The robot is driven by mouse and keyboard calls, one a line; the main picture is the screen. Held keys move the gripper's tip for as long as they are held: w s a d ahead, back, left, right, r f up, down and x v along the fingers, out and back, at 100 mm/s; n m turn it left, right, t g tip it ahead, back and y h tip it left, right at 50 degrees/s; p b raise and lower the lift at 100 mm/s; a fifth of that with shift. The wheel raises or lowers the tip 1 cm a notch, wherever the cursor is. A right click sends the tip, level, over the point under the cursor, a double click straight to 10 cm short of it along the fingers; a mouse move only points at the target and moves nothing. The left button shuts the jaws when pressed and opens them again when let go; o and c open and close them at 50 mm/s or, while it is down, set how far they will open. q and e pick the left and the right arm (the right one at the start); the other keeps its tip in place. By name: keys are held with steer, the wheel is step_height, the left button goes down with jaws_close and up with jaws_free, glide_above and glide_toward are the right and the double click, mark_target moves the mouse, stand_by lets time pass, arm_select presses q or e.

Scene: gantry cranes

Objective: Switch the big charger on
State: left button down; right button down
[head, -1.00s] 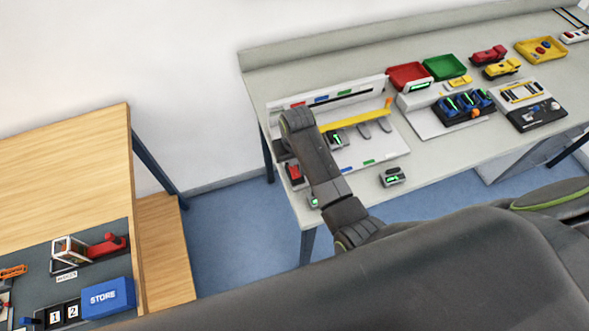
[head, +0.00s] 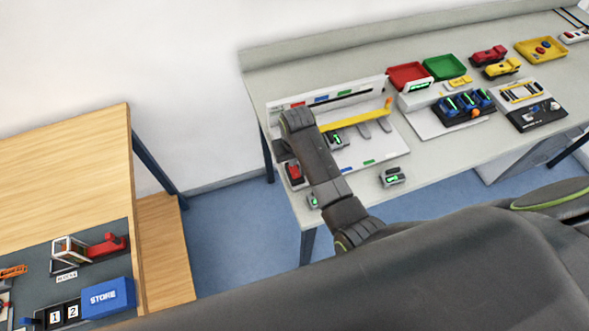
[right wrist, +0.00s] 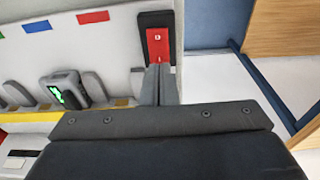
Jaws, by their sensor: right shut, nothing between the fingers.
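The big charger (head: 350,158) is a white panel on the grey bench, with a yellow bar (head: 352,119) across it. A red rocker switch (head: 294,174) in a dark frame sits at its left front corner. In the right wrist view the switch (right wrist: 158,43) shows just beyond my fingertips. My right gripper (head: 288,160) is shut and empty, its tips at the edge of the switch; I cannot tell whether they touch it. In the right wrist view the closed fingers (right wrist: 160,72) point at the switch. My left gripper is out of view.
A green-lit battery (head: 336,140) sits in the charger beside empty grey slots. Another battery (head: 393,177) lies on the bench front. A smaller charger (head: 450,112), a red tray (head: 409,76) and a green tray (head: 445,67) stand to the right. A wooden table (head: 65,170) stands left.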

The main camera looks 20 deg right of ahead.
mark_target(293, 168)
steer(key=shift+f+b, duration=0.45)
steer(key=shift+f, duration=0.45)
stand_by(0.8)
steer(key=shift+r, duration=0.1)
step_height(293, 168, up, 3)
steer(key=shift+f+p, duration=0.15)
steer(key=shift+p, duration=1.1)
steer(key=shift+r, duration=2.1)
